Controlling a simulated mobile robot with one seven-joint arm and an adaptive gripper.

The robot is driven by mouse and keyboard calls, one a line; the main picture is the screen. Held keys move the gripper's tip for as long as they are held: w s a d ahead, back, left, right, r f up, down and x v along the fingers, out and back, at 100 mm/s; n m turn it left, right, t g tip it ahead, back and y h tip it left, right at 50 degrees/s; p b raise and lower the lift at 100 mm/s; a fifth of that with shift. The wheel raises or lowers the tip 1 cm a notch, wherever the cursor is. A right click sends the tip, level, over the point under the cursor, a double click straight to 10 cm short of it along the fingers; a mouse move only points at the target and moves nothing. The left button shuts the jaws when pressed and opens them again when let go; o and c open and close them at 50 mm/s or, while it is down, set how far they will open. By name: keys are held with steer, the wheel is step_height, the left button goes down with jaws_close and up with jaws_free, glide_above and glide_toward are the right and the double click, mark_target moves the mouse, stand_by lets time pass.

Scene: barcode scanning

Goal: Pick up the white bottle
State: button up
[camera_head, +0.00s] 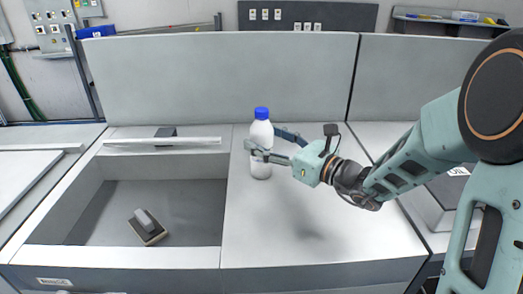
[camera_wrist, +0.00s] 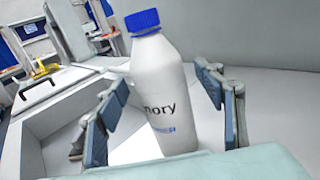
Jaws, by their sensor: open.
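The white bottle (camera_head: 261,134) with a blue cap stands upright on the white worktop, right of the recessed bin. It also shows in the wrist view (camera_wrist: 158,90), with part of a dark label text facing me. My gripper (camera_head: 265,146) reaches in from the right at the bottle's height. In the wrist view my gripper (camera_wrist: 160,115) is open, with one finger on each side of the bottle. Gaps show between the bottle and both fingers. In the head view a finger crosses in front of the bottle and hides part of its middle.
A recessed grey bin (camera_head: 190,205) lies left of the bottle, with a small dark block-like object (camera_head: 147,227) inside. A low grey partition (camera_head: 220,75) stands behind the worktop. The worktop (camera_head: 300,235) in front of the bottle is clear. A grey box (camera_head: 447,195) sits at the right.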

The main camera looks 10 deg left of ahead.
steer(key=shift+x, duration=0.8)
steer(key=shift+c, duration=0.6)
steer(key=c, duration=1.2)
steer(key=shift+c, duration=0.2)
